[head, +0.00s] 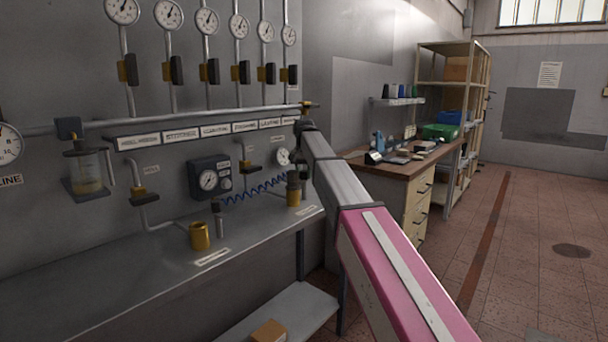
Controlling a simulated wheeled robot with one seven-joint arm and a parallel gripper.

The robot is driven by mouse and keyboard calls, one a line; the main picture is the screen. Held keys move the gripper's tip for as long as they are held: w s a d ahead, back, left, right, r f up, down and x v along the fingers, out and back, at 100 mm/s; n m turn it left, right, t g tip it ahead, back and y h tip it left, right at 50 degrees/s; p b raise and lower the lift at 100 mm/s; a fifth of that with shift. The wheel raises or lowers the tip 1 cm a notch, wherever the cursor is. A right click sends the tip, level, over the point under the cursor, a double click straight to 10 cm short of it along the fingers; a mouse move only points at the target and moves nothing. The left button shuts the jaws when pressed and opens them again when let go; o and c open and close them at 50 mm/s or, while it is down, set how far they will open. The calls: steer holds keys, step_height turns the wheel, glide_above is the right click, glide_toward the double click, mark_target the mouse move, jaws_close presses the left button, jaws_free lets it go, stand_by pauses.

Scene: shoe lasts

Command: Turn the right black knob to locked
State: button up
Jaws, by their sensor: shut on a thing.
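In the head view, several black handles sit on brass valves below a row of gauges. The rightmost black handle (292,75) hangs upright beside its brass body. A dark regulator box (208,178) with a gauge and small dark knobs is lower on the wall. I cannot tell which of these is the right black knob. My pink and grey arm reaches from the lower right up to the right end of the wall panel. My gripper cannot be made out; the arm's far end hides that area.
A wooden workbench (405,170) and shelving (453,75) stand behind my arm. The tiled floor at right is mostly clear.

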stand_by(0.3)
steer(key=o, duration=0.6)
steer(key=shift+o, duration=0.2)
step_height(320, 180, up, 11)
steer(key=shift+f, duration=0.1)
